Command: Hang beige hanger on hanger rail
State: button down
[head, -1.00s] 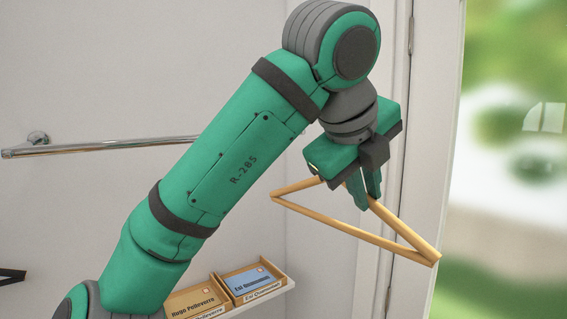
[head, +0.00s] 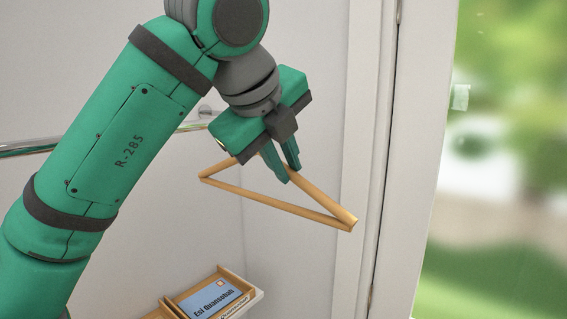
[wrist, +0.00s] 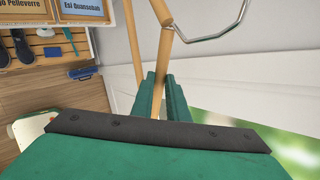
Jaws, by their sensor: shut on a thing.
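My gripper (head: 287,172) is shut on the beige hanger (head: 285,209), a triangular wooden frame held tilted in the air. In the wrist view the gripper's fingers (wrist: 162,95) close on one wooden bar of the hanger (wrist: 165,52). The hanger's curved metal hook (wrist: 212,37) shows at the top of the wrist view; I cannot make it out in the head view. The hanger rail (head: 28,148), a shiny metal bar, runs along the wall on the left. My arm hides its middle, and its right end shows behind my gripper. The hanger appears apart from it.
A wall shelf (head: 257,299) with a name-labelled tray (head: 213,296) is below. The wrist view shows shoes (wrist: 22,48) on a slatted rack, a blue object (wrist: 84,73) and wooden floor. A door frame (head: 365,150) and bright glazing (head: 500,200) stand on the right.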

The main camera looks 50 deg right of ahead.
jog(key=w+f, duration=0.2)
jog(key=w, duration=0.6)
jog(key=shift+a+f, duration=0.2)
jog(key=shift+f, duration=0.2)
jog(key=c, duration=1.6)
grip_release()
jog(key=shift+c, duration=0.2)
jog(key=shift+a, duration=0.1)
